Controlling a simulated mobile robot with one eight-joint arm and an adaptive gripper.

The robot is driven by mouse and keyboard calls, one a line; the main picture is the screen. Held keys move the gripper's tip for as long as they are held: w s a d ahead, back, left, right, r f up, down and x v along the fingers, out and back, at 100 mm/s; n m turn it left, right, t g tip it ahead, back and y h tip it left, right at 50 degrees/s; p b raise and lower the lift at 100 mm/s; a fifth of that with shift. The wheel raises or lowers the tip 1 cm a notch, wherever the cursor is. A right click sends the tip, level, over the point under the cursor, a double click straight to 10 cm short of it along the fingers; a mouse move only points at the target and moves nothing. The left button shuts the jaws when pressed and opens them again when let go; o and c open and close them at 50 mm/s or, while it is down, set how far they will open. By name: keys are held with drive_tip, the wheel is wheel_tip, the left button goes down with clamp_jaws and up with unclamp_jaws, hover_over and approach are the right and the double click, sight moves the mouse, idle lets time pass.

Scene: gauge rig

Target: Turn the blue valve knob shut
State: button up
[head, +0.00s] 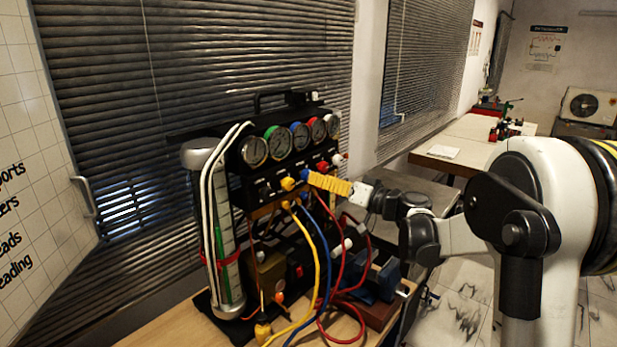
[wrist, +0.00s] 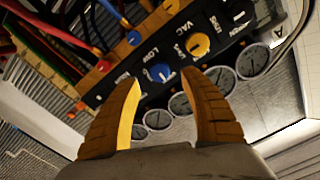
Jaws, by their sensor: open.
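The blue valve knob (wrist: 160,73) sits on the black manifold panel beside a "LOW" label. In the wrist view it shows between my yellow fingertips. In the head view only a bit of the blue knob (head: 304,174) shows at the end of my fingers. My gripper (wrist: 163,82) is open, with one finger on each side of the knob in the picture and nothing held. In the head view my gripper (head: 312,178) reaches the panel from the right. I cannot tell whether the fingers touch the knob or how far it is turned.
A yellow knob (wrist: 197,44) is next to the blue one, close to a fingertip in the picture. A red knob (head: 322,166) is on the other side. Several gauges (head: 277,142) line the panel top. Yellow, blue and red hoses (head: 318,245) hang below.

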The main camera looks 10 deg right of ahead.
sight(306, 175)
drive_tip(key=shift+x, duration=2.4)
clamp_jaws()
